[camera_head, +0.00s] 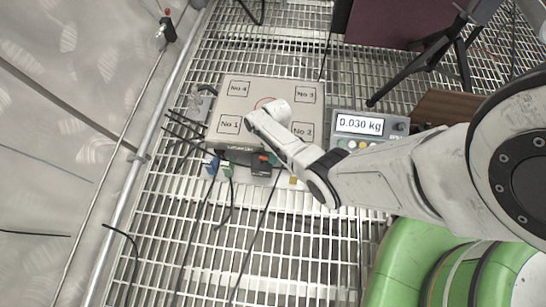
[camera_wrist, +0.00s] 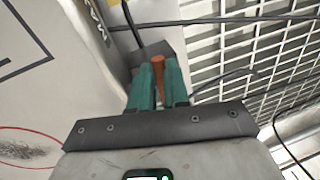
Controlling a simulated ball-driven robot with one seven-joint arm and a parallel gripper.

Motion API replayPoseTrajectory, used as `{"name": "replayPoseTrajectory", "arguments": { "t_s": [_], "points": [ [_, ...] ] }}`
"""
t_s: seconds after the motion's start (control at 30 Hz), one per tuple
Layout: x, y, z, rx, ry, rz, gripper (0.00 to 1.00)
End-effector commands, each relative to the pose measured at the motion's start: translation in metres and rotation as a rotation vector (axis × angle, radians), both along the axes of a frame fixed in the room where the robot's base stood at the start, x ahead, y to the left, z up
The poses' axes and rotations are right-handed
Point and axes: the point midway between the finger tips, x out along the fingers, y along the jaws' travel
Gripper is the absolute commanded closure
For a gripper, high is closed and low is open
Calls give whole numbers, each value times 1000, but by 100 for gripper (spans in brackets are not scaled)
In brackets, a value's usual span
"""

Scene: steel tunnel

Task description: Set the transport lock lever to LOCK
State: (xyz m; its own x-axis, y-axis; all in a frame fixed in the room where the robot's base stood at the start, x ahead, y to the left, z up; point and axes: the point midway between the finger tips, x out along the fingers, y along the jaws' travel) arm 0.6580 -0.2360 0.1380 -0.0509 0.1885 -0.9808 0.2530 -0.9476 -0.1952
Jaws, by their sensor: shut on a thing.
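In the wrist view, an orange-brown lever (camera_wrist: 158,66) stands up between the two teal fingers of my gripper (camera_wrist: 159,84). The gripper is shut on it. A dark grey block is behind it, beside the edge of a pale box. No LOCK marking is readable, and the lever's position cannot be told. In the head view, the pale scale platform (camera_head: 237,91) has corners marked No 1 to No 4. My arm reaches over it from the right, and my fingertips cannot be made out there.
A display unit (camera_head: 358,124) reading 0.030 kg stands right of the platform. Blue and green connectors (camera_head: 228,170) and black cables lie at the front. A tripod (camera_head: 452,48) stands at the back right and green rounded objects (camera_head: 405,262) at the lower right. Grating floor surrounds them.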

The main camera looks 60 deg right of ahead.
Motion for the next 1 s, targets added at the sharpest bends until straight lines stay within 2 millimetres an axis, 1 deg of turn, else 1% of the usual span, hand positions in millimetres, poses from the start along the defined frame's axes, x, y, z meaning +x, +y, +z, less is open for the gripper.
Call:
{"name": "replayPoseTrajectory", "arguments": {
  "t_s": [0.3,0.77,0.8,1.0],
  "points": [
    [2,-3,-1,0,-1,93,100],
    [2,-4,-1,-1,-2,105,100],
    [2,-4,-1,-1,-2,105,82],
    [2,-4,0,-1,-1,104,63]
  ]
}}
